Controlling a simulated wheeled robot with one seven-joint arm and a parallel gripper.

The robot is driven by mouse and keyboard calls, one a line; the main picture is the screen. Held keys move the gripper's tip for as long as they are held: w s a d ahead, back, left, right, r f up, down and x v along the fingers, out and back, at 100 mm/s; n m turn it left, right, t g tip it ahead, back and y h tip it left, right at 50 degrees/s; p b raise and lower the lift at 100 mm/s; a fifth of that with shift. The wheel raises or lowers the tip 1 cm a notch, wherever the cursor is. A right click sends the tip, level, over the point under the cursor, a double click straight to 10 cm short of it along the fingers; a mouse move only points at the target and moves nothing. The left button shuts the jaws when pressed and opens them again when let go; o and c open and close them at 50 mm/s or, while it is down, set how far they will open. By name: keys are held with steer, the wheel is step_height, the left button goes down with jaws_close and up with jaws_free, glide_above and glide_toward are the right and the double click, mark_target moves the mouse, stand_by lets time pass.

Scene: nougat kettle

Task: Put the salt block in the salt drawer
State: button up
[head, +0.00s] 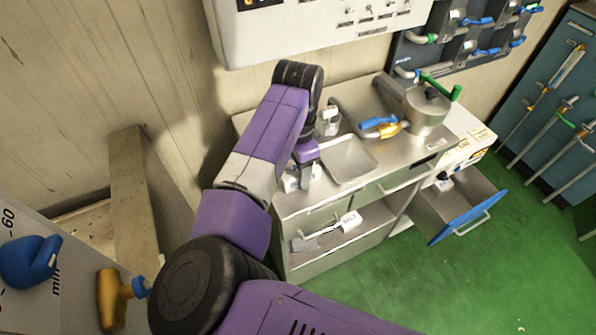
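My gripper (303,176) points down at the left end of the steel counter, beside a shallow metal tray (350,160). Its fingers are small and partly hidden by my wrist. Small pale shapes show at the fingers; I cannot tell whether they are finger parts or the salt block, or whether the gripper is open or shut. Below the counter, a white piece with dark lettering (349,221) shows beside a bar handle, over an open space; the lettering is too small to read surely. A drawer with a blue front (468,217) stands pulled out at the right, with a dark item inside.
A lidded metal kettle (427,112) with a green handle stands at the counter's back right. A blue-and-orange-handled tool (380,126) and a clear jar (328,121) are near it. A white control panel (320,30) overhangs the counter. Green floor (400,290) in front is clear.

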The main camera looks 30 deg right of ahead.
jaws_close()
steer(key=shift+r, duration=0.15)
